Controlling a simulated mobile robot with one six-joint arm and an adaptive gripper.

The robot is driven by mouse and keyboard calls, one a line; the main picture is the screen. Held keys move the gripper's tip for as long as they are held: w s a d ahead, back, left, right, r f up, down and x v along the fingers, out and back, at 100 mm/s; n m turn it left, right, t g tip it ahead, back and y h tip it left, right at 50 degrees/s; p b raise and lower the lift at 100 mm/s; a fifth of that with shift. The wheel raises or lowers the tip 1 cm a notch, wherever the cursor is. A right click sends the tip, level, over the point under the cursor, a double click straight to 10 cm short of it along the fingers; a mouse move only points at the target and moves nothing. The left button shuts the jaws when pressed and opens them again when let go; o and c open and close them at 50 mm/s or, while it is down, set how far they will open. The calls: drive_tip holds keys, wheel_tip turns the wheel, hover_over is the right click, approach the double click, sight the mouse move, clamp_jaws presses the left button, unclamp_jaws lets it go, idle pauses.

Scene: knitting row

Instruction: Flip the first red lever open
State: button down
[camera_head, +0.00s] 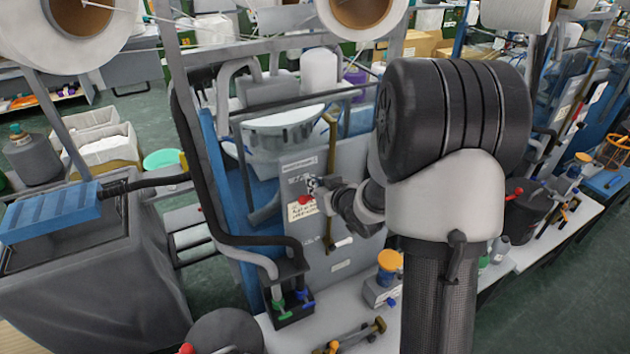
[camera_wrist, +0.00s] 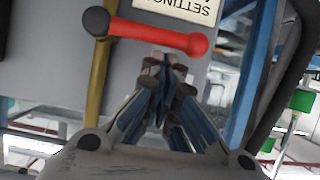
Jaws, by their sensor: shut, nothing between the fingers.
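In the wrist view a red lever (camera_wrist: 155,36) extends rightward from a dark round pivot on a brass rod. It also shows in the head view as a small red tip (camera_head: 304,200) on the grey machine panel. My gripper (camera_wrist: 166,68) is shut and empty. In the wrist view its fingertips appear just below the lever's right part; I cannot tell whether they touch it. In the head view my gripper (camera_head: 315,187) is at the panel beside the red tip, partly hidden by my wrist.
The grey panel (camera_head: 340,215) bears labels and the brass rod (camera_wrist: 98,85). A white-handled lever (camera_head: 344,242) is lower on the panel. Black hoses (camera_head: 220,235) and a blue frame post (camera_head: 222,190) stand left. A yellow-topped device (camera_head: 388,270) sits on the bench below.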

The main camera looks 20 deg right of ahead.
drive_tip(key=shift+f, duration=0.1)
idle(0.3)
drive_tip(key=shift+a+f+b, duration=0.15)
drive_tip(key=shift+b, duration=0.8)
